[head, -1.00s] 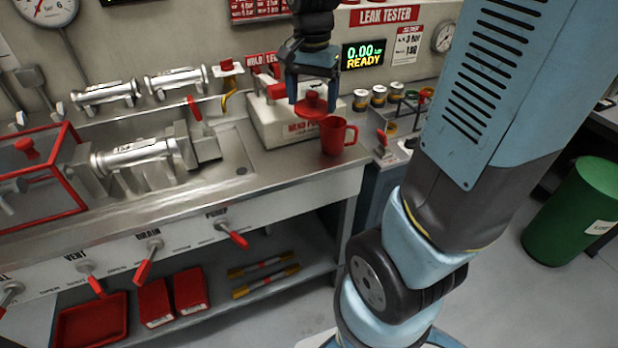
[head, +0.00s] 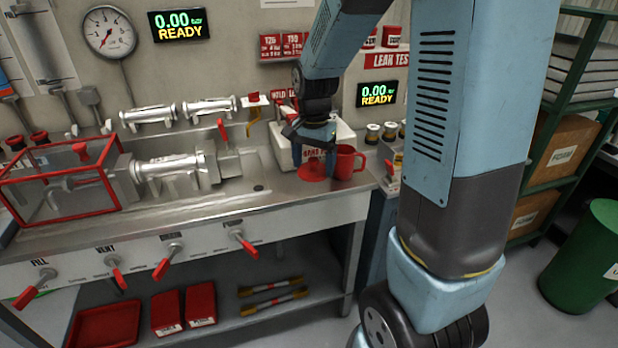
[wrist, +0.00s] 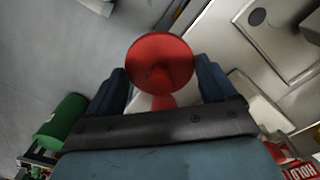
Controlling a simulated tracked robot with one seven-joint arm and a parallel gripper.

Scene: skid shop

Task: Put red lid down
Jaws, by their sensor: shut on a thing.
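My gripper (head: 313,160) points down over the bench top, shut on the red lid (head: 311,178) by its knob. The lid is low over the steel, just left of the red mug (head: 346,162); I cannot tell if it touches the surface. In the wrist view the round lid (wrist: 160,58) shows between the two blue fingers of my gripper (wrist: 163,88). The mug stands upright and open, its handle to the right. The fingers partly hide the lid's knob in the head view.
A white hold press (head: 282,150) stands right behind my gripper. The sink bench (head: 290,200) has clear steel in front of the lid. A red-framed cage (head: 60,185) and a clamped silver cylinder (head: 170,168) are to the left. A green bin (head: 590,255) stands at right.

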